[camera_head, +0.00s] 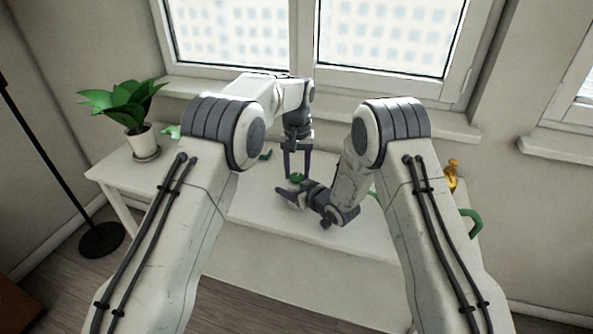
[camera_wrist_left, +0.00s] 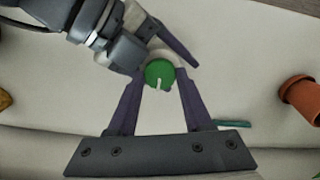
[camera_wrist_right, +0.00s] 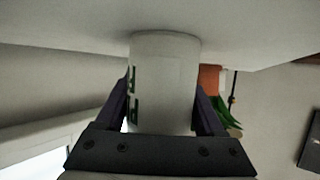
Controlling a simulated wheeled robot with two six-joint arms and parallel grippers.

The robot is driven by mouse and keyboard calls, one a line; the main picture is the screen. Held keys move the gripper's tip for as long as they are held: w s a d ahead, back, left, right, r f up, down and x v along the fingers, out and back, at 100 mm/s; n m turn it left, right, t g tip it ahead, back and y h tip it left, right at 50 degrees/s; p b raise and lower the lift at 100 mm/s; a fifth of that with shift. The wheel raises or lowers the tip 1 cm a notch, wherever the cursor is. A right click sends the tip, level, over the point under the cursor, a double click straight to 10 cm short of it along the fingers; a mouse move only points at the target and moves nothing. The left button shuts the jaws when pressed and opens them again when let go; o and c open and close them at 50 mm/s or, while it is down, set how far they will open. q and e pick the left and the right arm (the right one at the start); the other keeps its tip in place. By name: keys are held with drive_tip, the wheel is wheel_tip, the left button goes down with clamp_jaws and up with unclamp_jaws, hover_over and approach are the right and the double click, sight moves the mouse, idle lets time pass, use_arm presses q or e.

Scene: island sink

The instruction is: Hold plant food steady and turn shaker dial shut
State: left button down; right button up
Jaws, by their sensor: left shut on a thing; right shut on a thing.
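The plant food shaker is a white cylinder (camera_wrist_right: 165,75) with green lettering, seen inverted in the right wrist view. Its round green dial (camera_wrist_left: 160,73) with a white mark faces the left wrist camera. My left gripper (camera_head: 297,174) points down from above, its fingers shut on the dial; they also show in the left wrist view (camera_wrist_left: 160,80). My right gripper (camera_head: 292,197) reaches in low from the right, shut on the white body, with one finger on each side (camera_wrist_right: 165,105). In the head view the grippers hide most of the shaker.
The white table (camera_head: 270,225) is clear in front. A potted plant (camera_head: 143,143) stands at its left end. A terracotta pot (camera_wrist_left: 302,96) and a thin teal item (camera_wrist_left: 232,124) lie near the shaker. A yellow object (camera_head: 452,173) and a green handle (camera_head: 472,222) are at right.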

sight(297, 176)
use_arm(q)
drive_tip(key=shift+c, duration=1.5)
unclamp_jaws()
drive_tip(key=shift+r, duration=0.1)
wheel_tip(297, 176, up, 12)
